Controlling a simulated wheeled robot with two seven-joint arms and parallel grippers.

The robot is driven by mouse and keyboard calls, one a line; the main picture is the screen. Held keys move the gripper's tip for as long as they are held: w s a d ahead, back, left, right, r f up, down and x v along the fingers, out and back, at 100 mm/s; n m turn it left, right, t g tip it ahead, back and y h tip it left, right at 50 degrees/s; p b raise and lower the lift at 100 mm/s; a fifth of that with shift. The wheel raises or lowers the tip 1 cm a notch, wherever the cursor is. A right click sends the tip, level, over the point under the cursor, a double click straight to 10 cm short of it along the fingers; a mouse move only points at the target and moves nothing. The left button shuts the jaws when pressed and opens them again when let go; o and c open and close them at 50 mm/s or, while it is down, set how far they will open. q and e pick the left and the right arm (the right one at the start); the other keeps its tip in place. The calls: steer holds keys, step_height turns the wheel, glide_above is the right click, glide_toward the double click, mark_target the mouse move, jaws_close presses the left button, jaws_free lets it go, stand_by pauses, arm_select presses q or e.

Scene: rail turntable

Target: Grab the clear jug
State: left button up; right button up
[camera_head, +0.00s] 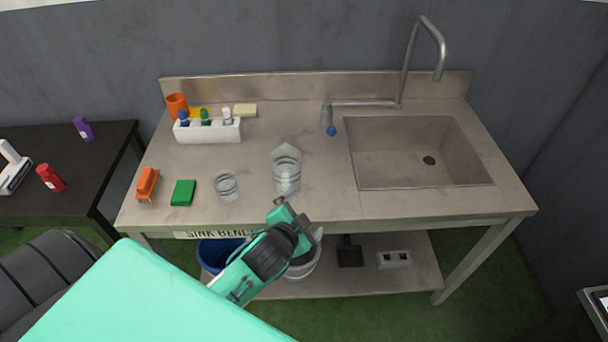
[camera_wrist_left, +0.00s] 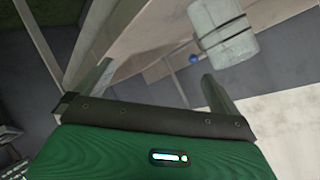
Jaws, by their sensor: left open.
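The clear jug (camera_head: 286,170) stands on the steel bench near its front middle, left of the sink. It also shows at the upper right of the left wrist view (camera_wrist_left: 223,32), beyond the fingers. My left gripper (camera_head: 296,213) is at the bench's front edge, just in front of the jug and apart from it. Its two fingers are spread and empty, and they also show in the wrist view (camera_wrist_left: 155,75). My right gripper is not in view.
A smaller clear vessel (camera_head: 226,186), a green block (camera_head: 183,193) and an orange brush (camera_head: 148,184) lie left of the jug. A white bottle caddy (camera_head: 207,131) stands behind. The sink (camera_head: 420,153) and blue-tipped tap (camera_head: 365,103) are to the right. The bench edge sign (camera_head: 215,234) is below.

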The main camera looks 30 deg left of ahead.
arm_select(q)
steer(key=w+d+r+m+t+h, duration=0.3)
steer(key=w+r+m+t, duration=0.15)
steer(key=r, duration=0.25)
steer(key=w+d+r+m+t+h, duration=0.35)
steer(key=r+m, duration=0.25)
steer(key=r, duration=0.2)
steer(key=w+d+r+m+g+h, duration=0.15)
steer(key=d+r+m+h, duration=0.25)
steer(key=m+h, duration=0.4)
steer(key=m+g+y, duration=1.4)
steer(key=m+g, duration=0.5)
steer(key=m, duration=0.9)
glide_above(287, 163)
steer(key=s+d, duration=0.2)
steer(key=s, duration=0.2)
step_height(287, 163, down, 5)
steer(key=shift+h, duration=0.25)
steer(key=f+p, duration=0.3)
steer(key=f, duration=0.3)
steer(key=f+p, duration=0.3)
steer(key=f, duration=0.4)
steer(key=shift+w+d, duration=0.1)
steer(key=shift+d, duration=0.1)
